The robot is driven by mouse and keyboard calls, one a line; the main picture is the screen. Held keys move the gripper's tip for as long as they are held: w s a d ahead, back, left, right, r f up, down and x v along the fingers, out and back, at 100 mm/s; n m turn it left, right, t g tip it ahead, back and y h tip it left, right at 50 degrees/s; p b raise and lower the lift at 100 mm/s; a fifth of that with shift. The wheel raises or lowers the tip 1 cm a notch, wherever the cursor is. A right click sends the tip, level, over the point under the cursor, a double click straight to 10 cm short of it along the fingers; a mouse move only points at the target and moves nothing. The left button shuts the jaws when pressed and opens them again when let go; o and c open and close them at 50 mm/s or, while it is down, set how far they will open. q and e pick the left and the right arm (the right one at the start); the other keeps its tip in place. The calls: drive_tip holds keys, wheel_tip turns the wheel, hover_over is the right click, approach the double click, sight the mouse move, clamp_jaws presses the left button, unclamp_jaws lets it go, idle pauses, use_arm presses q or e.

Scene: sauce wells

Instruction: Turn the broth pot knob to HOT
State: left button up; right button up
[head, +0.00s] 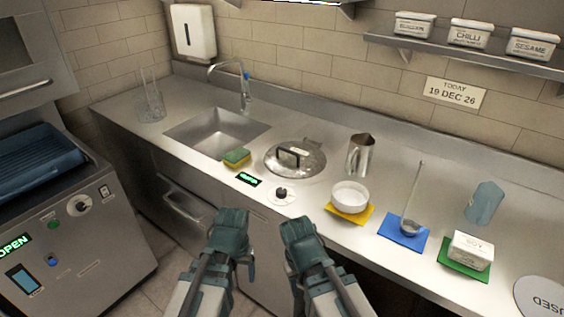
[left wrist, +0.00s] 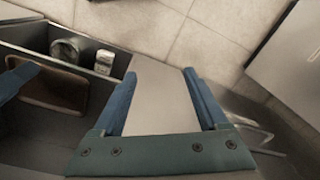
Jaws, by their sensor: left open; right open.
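A small dark knob (head: 281,193) on a round white dial sits at the front of the steel counter. The broth pot (head: 296,158) is set in the counter behind it, under a steel lid with a dark handle. A small display with green characters (head: 249,179) lies left of the knob; its text is too small to read. My left gripper (head: 232,216) is open and empty, in front of the counter, below and left of the knob. My right gripper (head: 297,224) is open and empty, just below the knob and apart from it. The left wrist view shows the open left fingers (left wrist: 164,100) with nothing between them.
A sponge (head: 237,157) lies by the sink (head: 217,130). A white bowl (head: 350,196) on a yellow mat, a steel jug (head: 360,154), a ladle (head: 411,226) on a blue mat and a white tub (head: 470,250) on a green mat stand to the right.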

use_arm(q)
drive_tip(key=w+a+r+n+p, duration=0.1)
drive_tip(key=w+r+n+p, duration=0.15)
drive_tip(key=r+p, duration=0.95)
wheel_tip(320, 180, up, 13)
drive_tip(key=n+p, duration=1)
drive_tip(key=n, duration=0.7)
hover_over(282, 190)
use_arm(e)
wheel_tip(282, 190, up, 25)
use_arm(q)
drive_tip(key=shift+m+h, duration=0.25)
drive_tip(key=shift+h, duration=0.05)
wheel_tip(282, 190, down, 14)
drive_tip(key=b, duration=1.3)
drive_tip(key=shift+s, duration=0.1)
use_arm(e)
wheel_tip(282, 190, down, 14)
use_arm(q)
drive_tip(key=shift+c, duration=0.2)
clamp_jaws()
